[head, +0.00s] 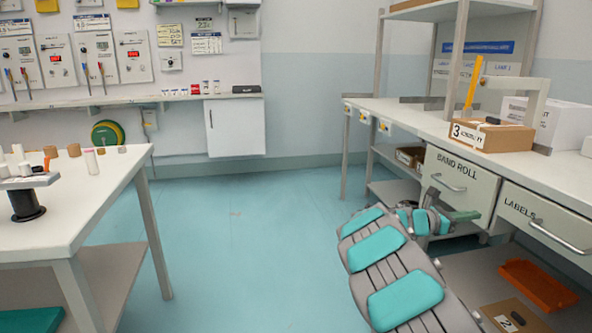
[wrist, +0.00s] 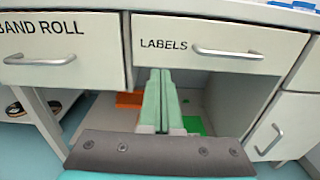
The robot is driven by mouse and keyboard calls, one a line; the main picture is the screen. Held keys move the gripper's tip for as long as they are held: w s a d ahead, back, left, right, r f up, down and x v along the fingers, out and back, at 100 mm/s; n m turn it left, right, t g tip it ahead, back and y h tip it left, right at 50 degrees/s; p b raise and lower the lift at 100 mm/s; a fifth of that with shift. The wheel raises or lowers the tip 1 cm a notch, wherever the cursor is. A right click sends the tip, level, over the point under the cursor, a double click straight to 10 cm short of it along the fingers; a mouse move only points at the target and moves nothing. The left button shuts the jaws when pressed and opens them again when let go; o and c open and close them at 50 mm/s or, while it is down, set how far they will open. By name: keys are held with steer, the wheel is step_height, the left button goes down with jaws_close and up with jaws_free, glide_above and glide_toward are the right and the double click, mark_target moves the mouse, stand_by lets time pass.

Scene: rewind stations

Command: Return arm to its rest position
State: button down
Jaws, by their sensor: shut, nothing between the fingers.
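My arm (head: 405,300), grey with teal pads, reaches up from the bottom of the head view on the right side. My gripper (head: 478,215) is at its far end, pointing right, in front of the drawer fronts of the right bench. In the wrist view my gripper (wrist: 163,72) shows as two pale green fingers side by side, shut and empty. They point at the space just below the drawer marked LABELS (wrist: 220,45). Both that drawer and the BAND ROLL drawer (wrist: 60,55) look closed.
The right bench (head: 420,120) carries a cardboard box (head: 505,138) marked 3. An orange tray (head: 535,285) and a box marked 2 (head: 515,318) lie on its lower shelf. A white table (head: 80,215) stands at left. Open floor (head: 240,240) lies between.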

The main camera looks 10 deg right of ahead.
steer(key=s+a+r+m+g+y, duration=0.15)
steer(key=s+a+m+y, duration=0.35)
steer(key=s, duration=0.6)
steer(key=s+a+m+g+y, duration=0.1)
steer(key=s+a+m+g, duration=0.25)
steer(key=s+m, duration=0.6)
steer(key=s+a+f+m+y, duration=0.1)
steer(key=s+a+f+y, duration=0.3)
steer(key=s+a, duration=0.4)
steer(key=s+a+f+m+t+y, duration=0.1)
steer(key=s+a+f+y, duration=0.2)
steer(key=s+a, duration=0.5)
steer(key=s+a+f+m+t+y, duration=0.1)
steer(key=s+a+f+y, duration=0.3)
steer(key=a, duration=1.3)
steer(key=s+m, duration=0.1)
steer(key=s, duration=0.2)
steer(key=shift+s+f+y, duration=0.3)
steer(key=shift+s+y, duration=0.1)
steer(key=shift+a, duration=0.1)
